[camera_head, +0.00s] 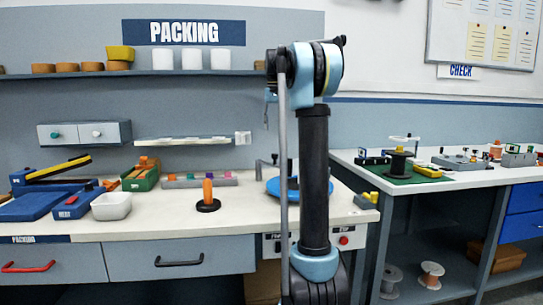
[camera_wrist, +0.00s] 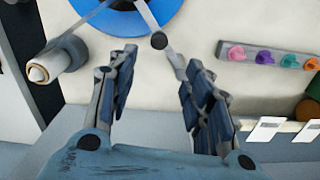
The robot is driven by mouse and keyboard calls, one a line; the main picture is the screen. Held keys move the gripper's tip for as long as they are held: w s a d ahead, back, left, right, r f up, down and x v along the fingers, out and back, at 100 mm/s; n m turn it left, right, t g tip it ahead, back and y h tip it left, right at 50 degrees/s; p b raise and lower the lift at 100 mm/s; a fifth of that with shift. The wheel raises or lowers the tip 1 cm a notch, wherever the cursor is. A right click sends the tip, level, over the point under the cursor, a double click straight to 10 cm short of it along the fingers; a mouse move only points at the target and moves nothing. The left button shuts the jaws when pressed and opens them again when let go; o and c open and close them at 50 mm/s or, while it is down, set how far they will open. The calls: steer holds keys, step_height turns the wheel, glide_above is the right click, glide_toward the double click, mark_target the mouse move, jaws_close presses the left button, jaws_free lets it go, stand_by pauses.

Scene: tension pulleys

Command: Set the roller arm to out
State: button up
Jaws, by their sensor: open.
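A blue disc (camera_head: 274,188) lies on the white bench, partly hidden behind my arm. In the wrist view the blue disc (camera_wrist: 185,12) is cut by the top edge. A thin grey bar (camera_wrist: 148,17), which looks like the roller arm, crosses the disc and has a dark round end (camera_wrist: 159,41). A narrow strip continues from there toward my right finger. My gripper (camera_wrist: 161,58) is open, with the dark round end between and just beyond its fingertips. Contact cannot be told. My gripper is hidden in the head view.
A pale cylinder with a tan end (camera_wrist: 45,68) stands left of my fingers. A grey rack with coloured knobs (camera_wrist: 265,57) is at the right. An orange peg on a black base (camera_head: 208,197) stands left of the disc. Bare bench top lies in front of the peg.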

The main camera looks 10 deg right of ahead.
step_height(320, 180, down, 13)
steer(key=shift+f, duration=0.1)
stand_by(0.4)
steer(key=shift+c, duration=0.5)
jaws_close()
steer(key=shift+a, duration=0.25)
steer(key=shift+d, duration=0.1)
